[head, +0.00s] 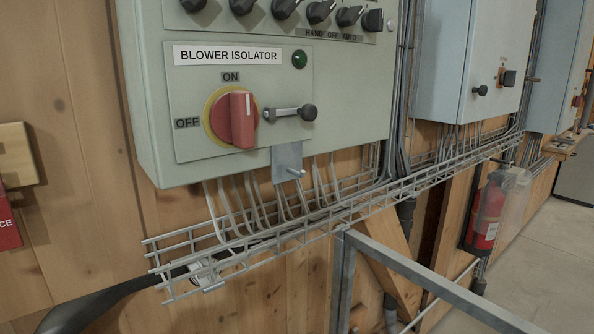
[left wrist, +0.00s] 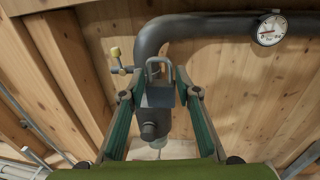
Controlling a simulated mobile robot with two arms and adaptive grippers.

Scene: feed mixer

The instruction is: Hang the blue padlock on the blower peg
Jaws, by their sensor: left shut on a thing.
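In the left wrist view my left gripper (left wrist: 160,98) is shut on the blue padlock (left wrist: 160,97). The padlock's grey-blue body sits between the two green fingers, with its metal shackle pointing up in that picture. The blower peg (head: 297,173) is a short metal pin on a small grey plate (head: 285,156) under the blower isolator panel (head: 290,135) in the head view. Nothing hangs on the peg. The padlock and my left gripper do not show in the head view, so their distance from the peg cannot be told. My right gripper is in neither view.
A wire cable tray (head: 340,212) runs below the panel, with cables dropping behind the peg. A grey metal rail (head: 430,288) stands in front at right. A red extinguisher (head: 486,215) hangs farther right. The wrist view shows a dark pipe (left wrist: 215,27) and a gauge (left wrist: 270,30).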

